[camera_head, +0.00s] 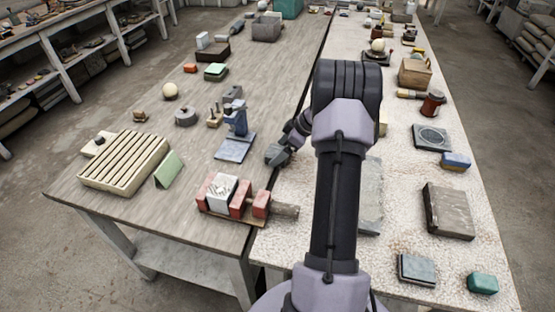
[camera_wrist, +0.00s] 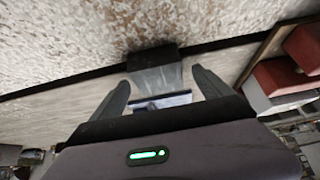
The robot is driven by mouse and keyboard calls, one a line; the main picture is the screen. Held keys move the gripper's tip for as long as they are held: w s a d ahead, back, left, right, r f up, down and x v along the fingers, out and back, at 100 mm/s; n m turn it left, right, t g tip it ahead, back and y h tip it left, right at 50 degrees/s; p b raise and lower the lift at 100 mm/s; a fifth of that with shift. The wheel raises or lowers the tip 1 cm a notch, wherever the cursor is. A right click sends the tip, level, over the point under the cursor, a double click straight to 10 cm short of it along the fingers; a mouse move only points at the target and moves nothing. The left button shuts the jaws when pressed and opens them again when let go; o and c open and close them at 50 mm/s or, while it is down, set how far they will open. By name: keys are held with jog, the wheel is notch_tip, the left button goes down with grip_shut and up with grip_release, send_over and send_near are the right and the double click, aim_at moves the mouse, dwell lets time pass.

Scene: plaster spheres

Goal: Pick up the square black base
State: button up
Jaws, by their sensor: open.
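A small dark block, which I take to be the square black base (camera_wrist: 153,56), lies close to the dark gap between the two tables in the wrist view. Its side is black and another face is lit grey. In the head view a dark grey block shape (camera_head: 276,155) shows at that gap, just below my gripper (camera_head: 288,142); the two partly merge there. In the wrist view my gripper (camera_wrist: 160,78) is open, its two grey fingers apart on either side of the block's grey face. I cannot tell whether either finger touches it.
A blue stand (camera_head: 236,130) is left of my gripper. A clamp with red blocks (camera_head: 240,205) is in front, and red blocks (camera_wrist: 285,75) show at right in the wrist view. A ribbed cream block (camera_head: 122,160) lies farther left. A dark slab (camera_head: 449,211) lies right.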

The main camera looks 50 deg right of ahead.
jog(key=shift+x, duration=1)
jog(key=shift+d+r, duration=0.1)
jog(key=shift+r, duration=0.05)
grip_shut()
jog(key=shift+r, duration=0.1)
